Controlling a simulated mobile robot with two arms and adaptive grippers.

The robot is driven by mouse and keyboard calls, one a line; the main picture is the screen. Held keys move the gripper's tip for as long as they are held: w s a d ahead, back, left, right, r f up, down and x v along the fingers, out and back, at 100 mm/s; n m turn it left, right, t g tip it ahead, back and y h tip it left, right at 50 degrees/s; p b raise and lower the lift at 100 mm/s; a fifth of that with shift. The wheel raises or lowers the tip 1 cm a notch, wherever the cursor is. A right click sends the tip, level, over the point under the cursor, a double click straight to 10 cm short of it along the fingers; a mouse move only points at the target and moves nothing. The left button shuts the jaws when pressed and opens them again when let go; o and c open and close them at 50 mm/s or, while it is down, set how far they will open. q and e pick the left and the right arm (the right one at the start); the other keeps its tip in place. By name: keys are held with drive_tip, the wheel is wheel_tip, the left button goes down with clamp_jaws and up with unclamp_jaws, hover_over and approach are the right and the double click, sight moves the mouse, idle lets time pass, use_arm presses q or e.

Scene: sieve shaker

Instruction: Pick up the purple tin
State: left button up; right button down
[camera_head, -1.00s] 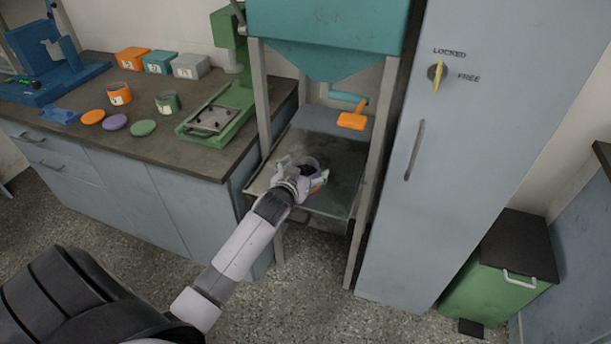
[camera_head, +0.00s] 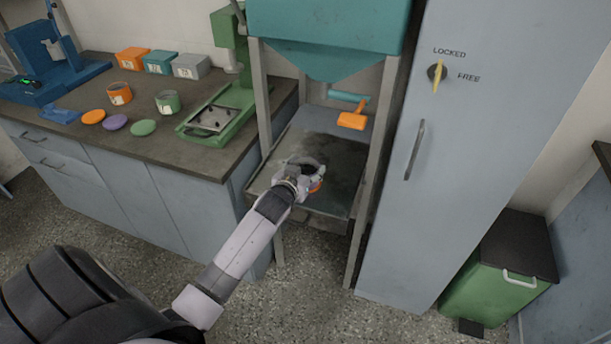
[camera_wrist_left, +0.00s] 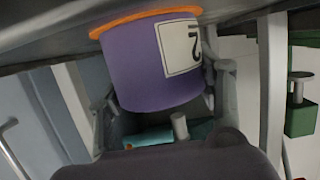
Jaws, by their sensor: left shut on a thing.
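The purple tin (camera_wrist_left: 150,65) fills the upper middle of the left wrist view. It has an orange band at one end and a white label with a dark number. In the head view it is mostly hidden by my left gripper (camera_head: 306,172); a bit of orange shows at its side. My left gripper is shut on the tin, with a finger on each side of it in the wrist view. It is over the metal tray (camera_head: 335,200) under the teal hopper. I cannot tell whether the tin touches the tray. My right gripper is not in view.
The teal hopper (camera_head: 330,35) and its grey legs frame the tray. An orange-headed tool (camera_head: 352,121) lies behind. A grey cabinet (camera_head: 460,140) stands right.

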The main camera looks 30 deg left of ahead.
use_arm(q)
drive_tip(key=shift+c, duration=1.1)
drive_tip(key=shift+r, duration=0.1)
